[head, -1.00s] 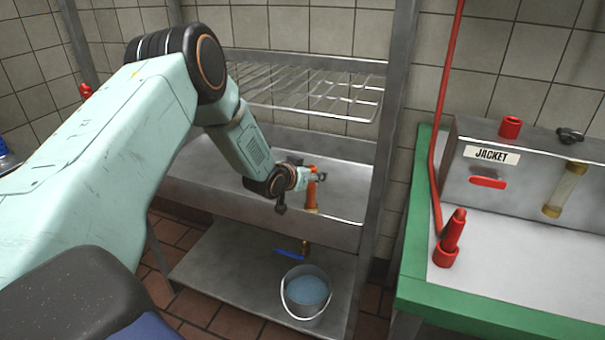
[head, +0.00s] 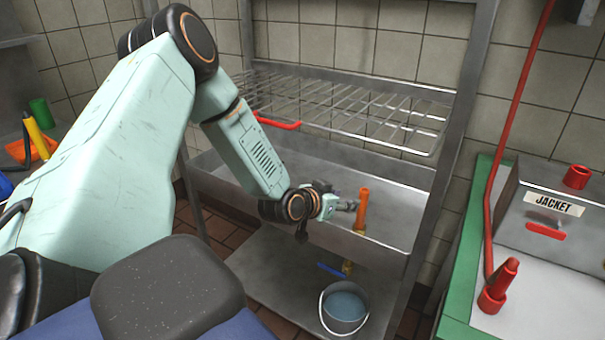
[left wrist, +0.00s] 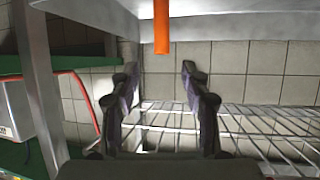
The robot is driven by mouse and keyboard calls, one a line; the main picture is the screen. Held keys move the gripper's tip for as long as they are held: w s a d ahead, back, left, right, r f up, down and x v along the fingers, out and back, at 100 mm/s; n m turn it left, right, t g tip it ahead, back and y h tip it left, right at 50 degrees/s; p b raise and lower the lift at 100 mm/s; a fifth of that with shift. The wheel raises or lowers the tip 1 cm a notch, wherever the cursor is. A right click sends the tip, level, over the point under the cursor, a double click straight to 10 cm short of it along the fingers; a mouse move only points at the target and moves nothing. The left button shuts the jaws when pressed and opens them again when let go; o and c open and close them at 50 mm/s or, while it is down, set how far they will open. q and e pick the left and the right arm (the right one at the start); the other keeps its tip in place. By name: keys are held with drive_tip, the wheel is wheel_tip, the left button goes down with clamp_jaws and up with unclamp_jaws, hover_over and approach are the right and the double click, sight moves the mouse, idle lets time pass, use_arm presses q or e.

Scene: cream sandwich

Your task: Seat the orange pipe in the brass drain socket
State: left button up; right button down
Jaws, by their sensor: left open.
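The orange pipe (head: 362,208) stands upright near the front right of the steel sink basin. Its lower end meets a brass-coloured piece, the drain socket (head: 358,229); how deep it sits cannot be told. My left gripper (head: 350,206) is just left of the pipe, open and empty. In the left wrist view, the orange pipe (left wrist: 161,27) shows at the top, beyond and between the two spread fingertips of my left gripper (left wrist: 160,74), apart from them. The socket is not visible there. My right gripper is not in view.
A wire rack (head: 350,105) hangs above the sink basin (head: 400,205). A bucket of water (head: 344,310) stands on the lower shelf beneath a blue-handled valve (head: 333,270). A green-edged counter (head: 470,260) at right holds a JACKET box (head: 560,220) and a red fitting (head: 498,288).

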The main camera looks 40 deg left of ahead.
use_arm(q)
drive_tip(key=s+d+f+g+h, duration=0.2)
drive_tip(key=s+d+f+g, duration=0.4)
drive_tip(key=s+d+f, duration=0.8)
drive_tip(key=s+d+f+g, duration=0.1)
drive_tip(key=s+d+g, duration=0.1)
drive_tip(key=s, duration=1)
drive_tip(key=s+d+f+g+y, duration=0.1)
drive_tip(key=s+g, duration=0.3)
drive_tip(key=s, duration=0.7)
drive_tip(key=shift+s+d+f+g+y, duration=0.3)
drive_tip(key=shift+s+d+f+g, duration=0.1)
drive_tip(key=shift+f, duration=0.25)
drive_tip(key=shift+f, duration=0.2)
